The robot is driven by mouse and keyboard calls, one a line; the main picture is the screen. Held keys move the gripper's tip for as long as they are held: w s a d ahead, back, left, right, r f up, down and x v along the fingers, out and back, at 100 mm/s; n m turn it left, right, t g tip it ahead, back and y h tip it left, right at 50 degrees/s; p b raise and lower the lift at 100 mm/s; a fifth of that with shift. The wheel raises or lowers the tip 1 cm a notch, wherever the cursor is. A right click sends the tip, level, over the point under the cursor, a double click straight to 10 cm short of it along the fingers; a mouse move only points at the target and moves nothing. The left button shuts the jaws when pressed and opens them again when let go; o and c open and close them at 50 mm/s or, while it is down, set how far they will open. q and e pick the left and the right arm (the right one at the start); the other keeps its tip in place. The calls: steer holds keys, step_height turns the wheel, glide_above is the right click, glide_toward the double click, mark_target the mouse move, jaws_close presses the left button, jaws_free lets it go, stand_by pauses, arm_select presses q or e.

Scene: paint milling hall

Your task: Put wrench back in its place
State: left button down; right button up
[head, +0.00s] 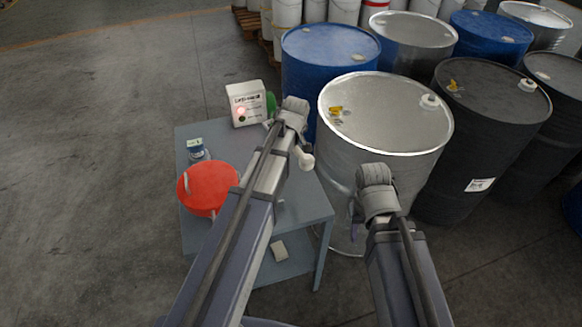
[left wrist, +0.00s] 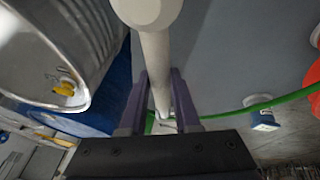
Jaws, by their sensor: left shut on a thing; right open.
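My left gripper (left wrist: 160,78) is shut on a pale rod-like tool (left wrist: 156,50) with a thick rounded end. Its far end is hidden between the fingers, so I cannot tell surely that it is the wrench. In the head view the tool's rounded end (head: 305,158) shows beside my left wrist, above the table's right side; the left fingers are hidden there. My right gripper (head: 354,210) is open and empty in front of the bare steel drum (head: 385,135). No other wrench is clearly visible.
The grey-blue table (head: 313,203) bears a red round container (head: 207,190), a small blue-capped jar (head: 197,150) and a white box (head: 246,101) with a lit lamp. A green cable (left wrist: 285,98) runs nearby. Blue and black drums stand behind and right. Floor at left is clear.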

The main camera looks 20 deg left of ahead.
arm_select(q)
steer(key=shift+s+d+f+m+t+h+b, duration=0.1)
steer(key=shift+s+d+f+m+h+b, duration=0.1)
steer(key=shift+s+f+m+b, duration=0.4)
steer(key=shift+s+d+f+m+t+h+b, duration=0.15)
steer(key=shift+f+m+b, duration=0.2)
steer(key=shift+f, duration=0.5)
steer(key=shift+s+d+f+m+t+h+b, duration=0.1)
steer(key=shift+s+d+f+m+h+b, duration=0.2)
steer(key=shift+f+b, duration=0.35)
arm_select(e)
steer(key=shift+f, duration=2.3)
arm_select(q)
steer(key=shift+a+f, duration=0.1)
steer(key=shift+f, duration=0.1)
arm_select(e)
steer(key=shift+f, duration=0.1)
arm_select(q)
step_height(320, 180, down, 5)
steer(key=b, duration=0.5)
arm_select(e)
step_height(320, 180, down, 5)
steer(key=shift+f, duration=0.1)
arm_select(q)
steer(key=shift+s+f+b, duration=0.1)
steer(key=shift+f+b, duration=0.2)
arm_select(e)
steer(key=shift+f, duration=0.2)
